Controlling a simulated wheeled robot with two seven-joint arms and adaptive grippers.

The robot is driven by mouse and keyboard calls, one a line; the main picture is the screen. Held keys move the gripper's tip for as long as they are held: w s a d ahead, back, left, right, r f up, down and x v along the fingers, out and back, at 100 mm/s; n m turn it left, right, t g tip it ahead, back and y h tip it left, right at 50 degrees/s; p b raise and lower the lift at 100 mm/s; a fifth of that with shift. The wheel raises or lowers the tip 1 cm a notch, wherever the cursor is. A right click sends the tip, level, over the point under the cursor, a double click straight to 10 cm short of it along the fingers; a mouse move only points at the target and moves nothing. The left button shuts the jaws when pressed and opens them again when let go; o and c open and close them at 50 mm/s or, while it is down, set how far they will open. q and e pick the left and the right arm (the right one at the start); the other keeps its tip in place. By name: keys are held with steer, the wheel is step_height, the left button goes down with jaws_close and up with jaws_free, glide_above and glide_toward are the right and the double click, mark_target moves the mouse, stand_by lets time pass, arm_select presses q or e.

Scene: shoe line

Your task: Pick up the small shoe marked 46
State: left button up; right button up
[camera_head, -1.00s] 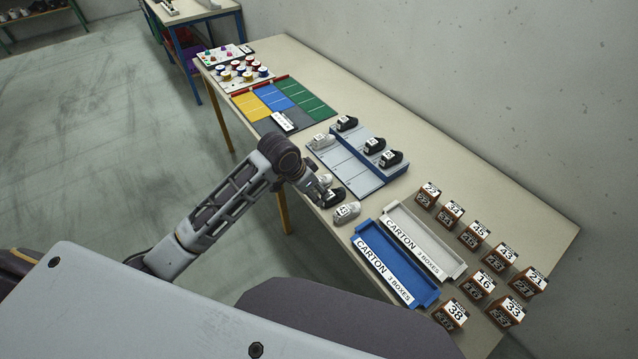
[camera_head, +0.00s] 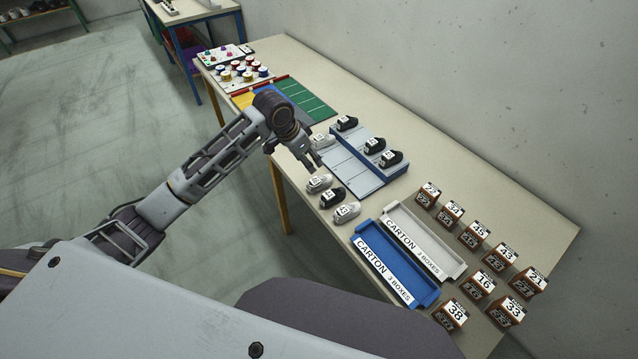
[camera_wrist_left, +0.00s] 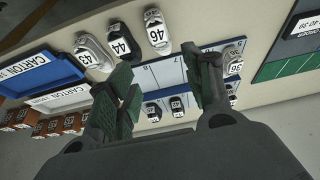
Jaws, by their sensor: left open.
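The white shoe marked 46 (camera_wrist_left: 157,29) lies on the table in the left wrist view, ahead of my fingers. In the head view this white shoe (camera_head: 318,183) is at the table's near edge, first in a short row. Beside it are a black shoe marked 44 (camera_wrist_left: 122,43) and another white shoe (camera_wrist_left: 90,53). My left gripper (camera_head: 312,164) is open and empty, above the table just beyond shoe 46, by the grey rack's near edge. Its spread fingers (camera_wrist_left: 161,72) show in the wrist view with nothing between them. My right gripper is in neither view.
The grey-blue rack (camera_head: 352,175) holds several shoes close to the gripper. A blue carton tray (camera_head: 428,298) and a white one (camera_head: 456,268) lie to the right, with several numbered brown boxes (camera_head: 450,314) beyond. Coloured panels (camera_head: 312,104) lie farther left.

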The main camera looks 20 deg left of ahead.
arm_select(q)
steer(key=shift+f, duration=0.15)
glide_toward(319, 178)
steer(key=x, duration=0.5)
steer(key=shift+w+d, duration=0.2)
steer(key=shift+d, duration=0.1)
steer(key=shift+w+f+p, duration=0.15)
steer(key=shift+f+p, duration=0.1)
steer(key=shift+f, duration=0.55)
steer(key=shift+w+f+p, duration=0.1)
steer(key=shift+f+p, duration=0.15)
steer(key=shift+f, duration=0.5)
steer(key=shift+x, duration=1.05)
steer(key=c, duration=0.8)
steer(key=shift+r, duration=0.2)
